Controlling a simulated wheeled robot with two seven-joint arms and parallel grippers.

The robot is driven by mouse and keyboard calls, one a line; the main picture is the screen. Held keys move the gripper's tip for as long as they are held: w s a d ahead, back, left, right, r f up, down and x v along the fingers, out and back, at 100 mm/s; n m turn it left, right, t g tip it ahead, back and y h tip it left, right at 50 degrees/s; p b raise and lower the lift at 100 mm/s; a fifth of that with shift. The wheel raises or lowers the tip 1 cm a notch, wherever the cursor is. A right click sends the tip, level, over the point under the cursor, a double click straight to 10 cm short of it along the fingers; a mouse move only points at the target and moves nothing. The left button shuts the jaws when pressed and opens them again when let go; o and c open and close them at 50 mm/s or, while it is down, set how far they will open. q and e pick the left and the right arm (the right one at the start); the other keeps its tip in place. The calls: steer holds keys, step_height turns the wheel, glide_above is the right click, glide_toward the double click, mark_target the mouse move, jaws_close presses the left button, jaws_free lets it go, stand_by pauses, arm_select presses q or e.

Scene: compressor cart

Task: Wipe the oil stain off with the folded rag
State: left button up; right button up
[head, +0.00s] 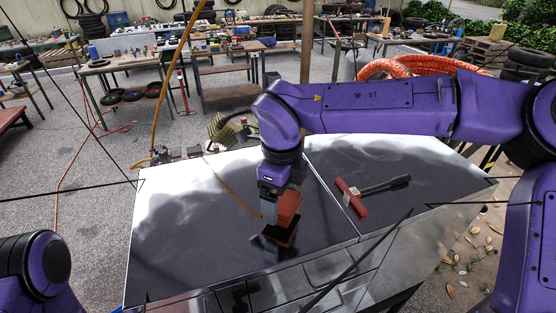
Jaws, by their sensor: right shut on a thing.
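My right gripper (276,212) points down over the left dark panel of the cart top (190,225), near its front edge. It is shut on a reddish-brown piece that looks like the folded rag (289,208). The rag hangs upright at the jaws, just above or touching the panel; I cannot tell which. A dark reflection shows below it. I cannot make out the oil stain; the gripper and glossy reflections may hide it. My left arm shows only at the lower left corner, and its gripper is out of view.
A hammer-like tool with a red head (352,198) and black handle lies on the right panel. Orange coiled hose (400,66) stands behind my right arm. The left panel's left part is clear.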

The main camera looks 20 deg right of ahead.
step_height(320, 180, up, 3)
steer(key=shift+a+f, duration=0.1)
steer(key=shift+f, duration=0.1)
steer(key=shift+r, duration=1.5)
